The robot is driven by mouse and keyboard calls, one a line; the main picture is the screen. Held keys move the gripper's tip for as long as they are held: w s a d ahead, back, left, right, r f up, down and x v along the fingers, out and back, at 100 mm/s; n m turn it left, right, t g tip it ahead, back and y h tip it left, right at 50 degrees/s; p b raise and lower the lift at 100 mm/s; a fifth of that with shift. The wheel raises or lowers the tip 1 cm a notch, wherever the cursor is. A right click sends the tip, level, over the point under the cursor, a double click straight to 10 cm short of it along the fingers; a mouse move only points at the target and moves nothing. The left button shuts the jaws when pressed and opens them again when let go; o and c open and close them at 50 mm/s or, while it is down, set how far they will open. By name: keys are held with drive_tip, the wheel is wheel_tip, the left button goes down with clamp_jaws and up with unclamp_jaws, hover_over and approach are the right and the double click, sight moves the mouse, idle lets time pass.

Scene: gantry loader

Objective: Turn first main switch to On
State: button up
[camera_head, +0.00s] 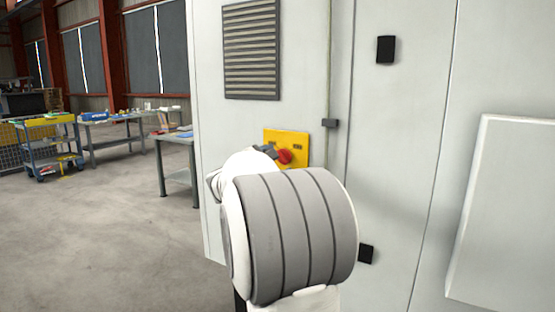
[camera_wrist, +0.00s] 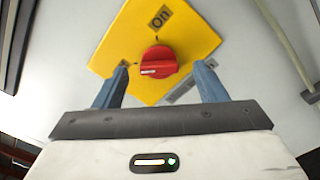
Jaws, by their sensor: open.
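The main switch is a red rotary knob (camera_wrist: 158,62) on a yellow plate (camera_wrist: 190,28) fixed to a light grey cabinet wall. A white mark on the knob's grip points left in the wrist view, while the "On" label (camera_wrist: 160,18) lies above the knob. Another label (camera_wrist: 183,90) is partly hidden near the right finger. My gripper (camera_wrist: 161,68) is open, with one blue finger on each side of the knob and visible gaps between. In the head view, the red knob (camera_head: 285,156) and yellow plate (camera_head: 297,138) show just beyond my arm, which hides the plate's lower part.
The grey cabinet (camera_head: 400,120) fills the right side, with a louvred vent (camera_head: 251,50), a conduit with a small box (camera_head: 329,123) and black latches (camera_head: 386,49). Workbenches (camera_head: 178,138) and a blue trolley (camera_head: 47,150) stand at left. The concrete floor (camera_head: 100,240) there is clear.

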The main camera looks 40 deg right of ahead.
sight(282, 157)
drive_tip(key=shift+x, duration=1.45)
drive_tip(key=shift+c, duration=0.5)
